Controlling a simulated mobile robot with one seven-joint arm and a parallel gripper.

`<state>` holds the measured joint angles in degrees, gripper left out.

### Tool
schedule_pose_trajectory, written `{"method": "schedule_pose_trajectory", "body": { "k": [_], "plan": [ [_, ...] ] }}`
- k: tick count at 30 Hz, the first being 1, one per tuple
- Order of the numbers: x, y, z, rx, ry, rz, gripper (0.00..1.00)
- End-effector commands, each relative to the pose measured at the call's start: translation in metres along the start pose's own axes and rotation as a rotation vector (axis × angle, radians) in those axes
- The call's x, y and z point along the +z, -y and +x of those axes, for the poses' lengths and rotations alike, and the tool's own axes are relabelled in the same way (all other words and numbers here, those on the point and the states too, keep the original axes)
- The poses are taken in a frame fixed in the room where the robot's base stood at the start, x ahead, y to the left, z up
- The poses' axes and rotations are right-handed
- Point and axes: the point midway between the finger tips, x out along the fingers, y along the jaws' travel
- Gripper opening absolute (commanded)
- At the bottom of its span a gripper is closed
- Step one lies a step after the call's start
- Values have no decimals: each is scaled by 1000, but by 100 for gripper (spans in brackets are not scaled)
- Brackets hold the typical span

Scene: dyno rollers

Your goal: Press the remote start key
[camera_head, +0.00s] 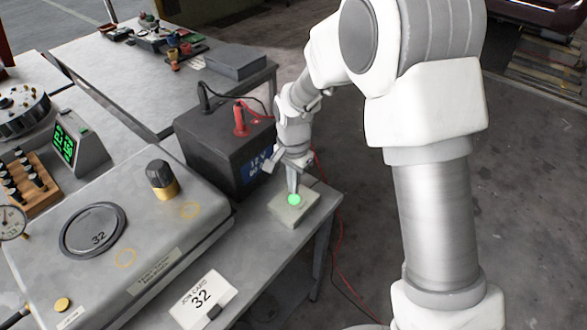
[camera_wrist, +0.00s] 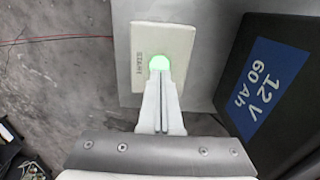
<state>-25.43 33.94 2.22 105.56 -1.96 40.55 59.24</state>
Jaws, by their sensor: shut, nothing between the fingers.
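The remote start key is a round, green-glowing button (camera_head: 294,199) on a small off-white box (camera_head: 303,212). The box sits on the bench's right end, beside the black battery. In the wrist view the lit button (camera_wrist: 159,63) shows right at my fingertips, and the box (camera_wrist: 163,41) carries the word START. My gripper (camera_head: 293,190) is shut and empty, pointing down over the button. Its fingertips (camera_wrist: 160,78) overlap the button's near edge; whether they press it or hover just above, I cannot tell.
A black 12 V battery (camera_head: 222,152) with black and red leads stands close left of the box. Red cable (camera_head: 337,240) hangs off the bench's right edge.

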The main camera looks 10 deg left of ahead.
Motion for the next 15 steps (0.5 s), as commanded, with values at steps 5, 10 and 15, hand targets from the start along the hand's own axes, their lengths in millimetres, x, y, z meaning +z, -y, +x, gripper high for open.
{"method": "schedule_pose_trajectory", "body": {
  "k": [5,10,15],
  "plan": [
    [0,0,18,1,2,1,0],
    [0,0,23,-1,0,1,0],
    [0,0,22,-1,0,0,0]
  ]
}}
